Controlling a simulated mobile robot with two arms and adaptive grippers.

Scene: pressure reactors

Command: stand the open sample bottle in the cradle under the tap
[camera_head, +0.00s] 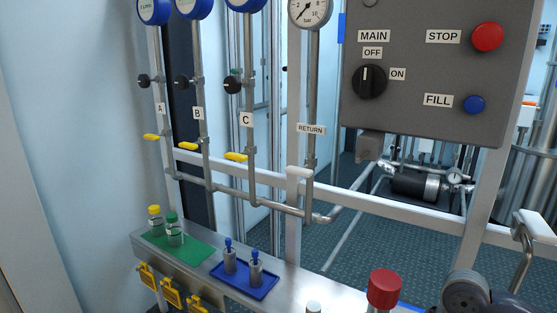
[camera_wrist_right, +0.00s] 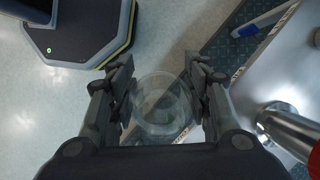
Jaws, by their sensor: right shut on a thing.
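In the right wrist view my right gripper (camera_wrist_right: 160,72) is shut on a clear glass bottle (camera_wrist_right: 163,108). The bottle's round open mouth faces the camera, with no cap on it. The floor shows below the bottle. In the head view only a dark part of my right arm shows at the lower right edge; the held bottle is not visible there. Yellow-handled valves A (camera_head: 151,137), B (camera_head: 188,146) and C (camera_head: 236,156) sit on the vertical pipes. I cannot tell the cradle or its tap in either view. My left gripper is not in view.
A steel shelf (camera_head: 312,287) carries a green mat (camera_head: 205,252) with yellow-capped (camera_head: 155,221) and green-capped (camera_head: 174,230) bottles, and a blue tray (camera_head: 262,291) with two fittings. A red-topped part (camera_head: 384,288) stands near my arm. The control box (camera_head: 430,110) is above right.

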